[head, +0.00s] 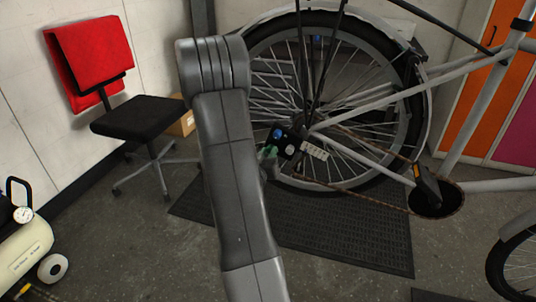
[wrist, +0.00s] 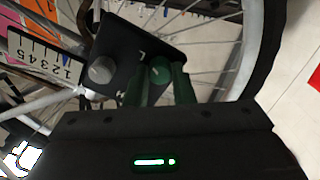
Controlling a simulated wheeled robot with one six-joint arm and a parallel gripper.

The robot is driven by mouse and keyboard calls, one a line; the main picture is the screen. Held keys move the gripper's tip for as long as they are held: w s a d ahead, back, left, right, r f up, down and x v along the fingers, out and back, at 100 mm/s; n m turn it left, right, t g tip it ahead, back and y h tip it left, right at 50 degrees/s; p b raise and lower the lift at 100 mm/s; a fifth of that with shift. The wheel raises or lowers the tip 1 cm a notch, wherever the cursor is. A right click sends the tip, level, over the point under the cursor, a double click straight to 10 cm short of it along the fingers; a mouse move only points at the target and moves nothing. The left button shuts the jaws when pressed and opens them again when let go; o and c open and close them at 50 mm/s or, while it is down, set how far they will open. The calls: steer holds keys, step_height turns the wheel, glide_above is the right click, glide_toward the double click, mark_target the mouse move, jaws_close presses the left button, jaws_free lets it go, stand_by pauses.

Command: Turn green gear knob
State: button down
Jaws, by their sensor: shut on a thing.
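The green gear knob (wrist: 160,70) sits on a black panel (wrist: 128,42) by the bicycle's rear wheel. A light pointer mark shows on its face, near the letters L and M. My gripper (wrist: 159,77) has its green fingers on either side of the knob and is shut on it. In the head view my gripper (head: 269,152) is at the left edge of the panel (head: 286,142), and I cannot make out the green knob there.
A grey knob (wrist: 101,70) and a number strip (wrist: 45,55) are beside the green knob. The head view shows a blue knob (head: 277,133). Wheel spokes (head: 345,110) are close behind.

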steer(key=n, duration=0.4)
steer(key=shift+n, duration=0.3)
steer(key=n+p, duration=0.1)
steer(key=n, duration=0.2)
steer(key=shift+n, duration=0.3)
steer(key=n+p, duration=0.1)
steer(key=n, duration=0.2)
steer(key=shift+n, duration=0.3)
steer(key=n+p, duration=0.1)
steer(key=n, duration=0.3)
steer(key=shift+p, duration=0.3)
steer(key=c, duration=1.2)
jaws_free()
steer(key=shift+c, duration=0.2)
